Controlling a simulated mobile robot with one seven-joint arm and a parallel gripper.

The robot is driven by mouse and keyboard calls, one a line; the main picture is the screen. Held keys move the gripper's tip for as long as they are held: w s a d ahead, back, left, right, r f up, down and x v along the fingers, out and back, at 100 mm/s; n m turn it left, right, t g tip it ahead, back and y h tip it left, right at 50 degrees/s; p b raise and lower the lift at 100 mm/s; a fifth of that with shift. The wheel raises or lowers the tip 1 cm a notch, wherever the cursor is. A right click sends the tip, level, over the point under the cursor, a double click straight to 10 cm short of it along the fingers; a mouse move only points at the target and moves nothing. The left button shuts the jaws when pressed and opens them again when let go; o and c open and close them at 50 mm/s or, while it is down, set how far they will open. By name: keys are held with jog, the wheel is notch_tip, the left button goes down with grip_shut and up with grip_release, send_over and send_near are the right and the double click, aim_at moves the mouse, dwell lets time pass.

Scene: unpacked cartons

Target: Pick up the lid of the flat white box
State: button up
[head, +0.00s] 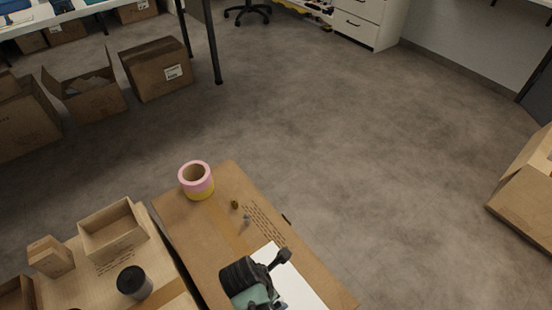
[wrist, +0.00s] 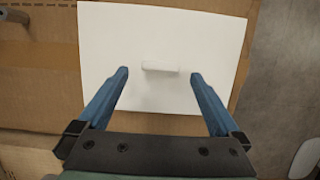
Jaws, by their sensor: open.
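The flat white box (wrist: 215,35) lies on a closed brown carton, and I see its white top from above in the wrist view. A small white handle (wrist: 160,67) stands out from the middle of its lid. My gripper (wrist: 158,74) is open, with one blue finger on each side of the handle and a gap to both. I cannot tell how high the fingertips are above the lid. In the head view the white box (head: 294,280) shows only partly, with my gripper (head: 262,300) and wrist covering its left part.
The carton (head: 215,235) under the box also bears a pink and yellow tape roll (head: 197,180) and small brown objects (head: 235,204).

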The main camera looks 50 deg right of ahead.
jog(key=b+x, duration=0.1)
jog(key=x, duration=0.2)
jog(key=shift+s+d+f, duration=0.1)
jog(key=c, duration=1.5)
notch_tip(320, 180, up, 10)
jog(key=p, duration=0.4)
